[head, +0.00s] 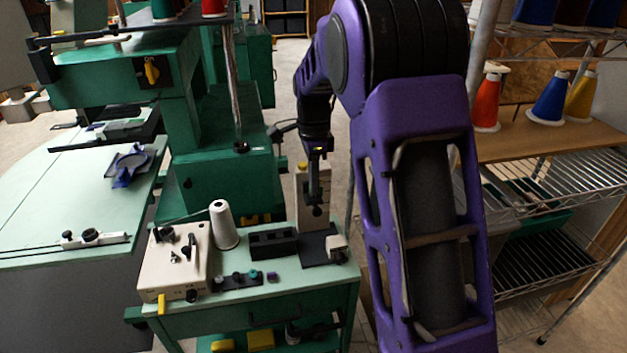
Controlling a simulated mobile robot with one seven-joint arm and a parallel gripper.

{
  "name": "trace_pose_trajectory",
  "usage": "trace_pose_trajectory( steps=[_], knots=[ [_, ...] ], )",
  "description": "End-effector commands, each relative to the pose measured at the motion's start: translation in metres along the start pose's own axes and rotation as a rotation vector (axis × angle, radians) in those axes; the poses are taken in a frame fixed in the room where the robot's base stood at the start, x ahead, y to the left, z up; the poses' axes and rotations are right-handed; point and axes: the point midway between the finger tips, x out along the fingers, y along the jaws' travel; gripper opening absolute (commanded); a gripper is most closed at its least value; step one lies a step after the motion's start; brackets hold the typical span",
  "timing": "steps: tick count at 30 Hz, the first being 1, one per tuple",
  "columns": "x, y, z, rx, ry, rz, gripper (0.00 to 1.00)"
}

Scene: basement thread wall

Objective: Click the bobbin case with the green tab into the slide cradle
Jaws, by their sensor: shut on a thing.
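My gripper (316,192) points down in front of a beige upright device (301,203) at the back right of the small green cart. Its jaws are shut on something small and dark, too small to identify. On a dark strip (228,283) at the cart's front stand several small dark pieces, one with a teal-green top (253,274); I cannot tell whether it is the bobbin case. I cannot make out the slide cradle for certain; a black base plate (318,252) lies below my gripper.
A beige box with levers (170,270) stands on the cart's left, with a white thread cone (223,225) beside it. A black slotted block (272,243) sits mid-cart. A beige block (337,248) is at the right edge. A wire shelf (545,160) with thread cones stands at right.

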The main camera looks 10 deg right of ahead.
Motion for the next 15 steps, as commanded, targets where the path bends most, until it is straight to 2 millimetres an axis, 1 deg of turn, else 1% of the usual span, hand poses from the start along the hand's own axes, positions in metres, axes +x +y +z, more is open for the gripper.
trace_pose_trajectory(
  steps=[8,13,14,15],
  knots=[
    [0.0098,0.0003,0.0001,0.000,0.000,0.001,0.00],
    [0.0091,0.0002,0.0001,0.000,0.000,0.001,0.00],
    [0.0091,0.0002,0.0001,0.000,0.000,0.001,0.13],
    [0.0091,0.0002,0.0001,0.000,0.000,0.001,0.20]
  ],
)
